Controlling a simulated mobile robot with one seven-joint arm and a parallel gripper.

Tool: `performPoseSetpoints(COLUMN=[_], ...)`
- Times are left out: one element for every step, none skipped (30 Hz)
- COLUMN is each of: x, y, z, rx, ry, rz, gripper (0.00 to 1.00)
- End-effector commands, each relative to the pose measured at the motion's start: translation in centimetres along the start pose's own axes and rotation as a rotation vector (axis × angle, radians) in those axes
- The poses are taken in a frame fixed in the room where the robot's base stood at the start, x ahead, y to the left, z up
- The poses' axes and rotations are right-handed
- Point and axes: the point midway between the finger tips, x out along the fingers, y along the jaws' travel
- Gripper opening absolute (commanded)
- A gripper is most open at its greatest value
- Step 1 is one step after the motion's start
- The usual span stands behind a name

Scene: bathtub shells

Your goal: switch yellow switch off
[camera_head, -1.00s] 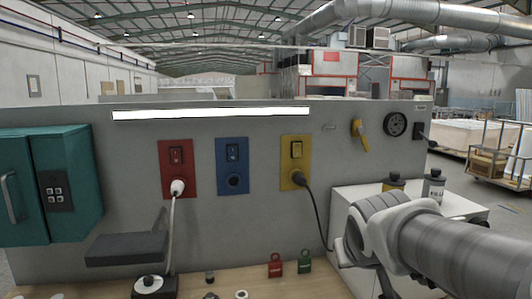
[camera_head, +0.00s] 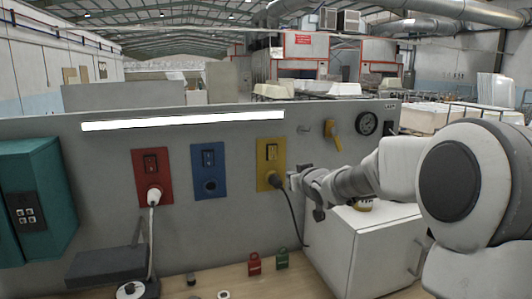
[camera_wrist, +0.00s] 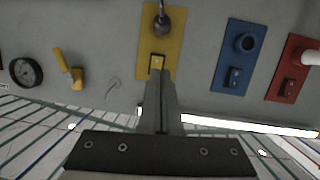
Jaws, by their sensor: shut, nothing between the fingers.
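The yellow switch is a dark rocker (camera_head: 271,152) on the upper part of a yellow plate (camera_head: 263,169) on the grey wall panel. A black plug (camera_head: 274,181) with a hanging cable sits in the socket below it. In the wrist view, which is turned over, the yellow plate (camera_wrist: 172,46) is at top centre and the switch (camera_wrist: 157,62) lies right at the fingertips. My gripper (camera_wrist: 161,74) is shut and empty, pointing at the plate. In the head view my gripper (camera_head: 292,180) is by the plate's right edge. I cannot tell whether it touches the switch.
A blue plate (camera_head: 209,171) and a red plate (camera_head: 152,178) with a white plug are to the left. A yellow handle (camera_head: 334,135) and a round gauge (camera_head: 366,123) are to the right. A white cabinet (camera_head: 365,243) stands below my arm.

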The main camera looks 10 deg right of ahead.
Motion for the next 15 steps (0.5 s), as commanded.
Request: performPoseSetpoints(x=[0.6, 0.9, 1.3, 1.5, 1.7, 1.9, 2.0, 2.1, 2.2, 2.3, 2.3, 2.3, 2.3, 2.3, 2.3], y=[0.5, 0.6, 0.8, 0.9, 1.0, 1.1, 1.2, 1.2, 1.3, 1.3, 1.3, 1.3, 1.3, 1.3, 1.3], z=[-0.6, -0.9, -1.2, -1.4, -1.6, -1.8, -1.9, -1.9, -2.1, -2.1, -2.2, -2.2, -2.2, -2.2, -2.2], rx=[0.016, 0.022, 0.030, 0.036, 0.041, 0.046, 0.049, 0.052, 0.055, 0.056, 0.057, 0.058, 0.058, 0.058, 0.058], ry=[0.025, 0.040, 0.058, 0.072, 0.082, 0.095, 0.103, 0.108, 0.115, 0.119, 0.122, 0.124, 0.125, 0.125, 0.124], rz=[-0.011, -0.019, -0.028, -0.033, -0.038, -0.043, -0.047, -0.050, -0.053, -0.055, -0.056, -0.056, -0.057, -0.057, -0.057], gripper=[0.00, 0.00, 0.00, 0.00, 0.00, 0.00, 0.00, 0.00, 0.00, 0.00, 0.00, 0.00, 0.00, 0.00, 0.00])
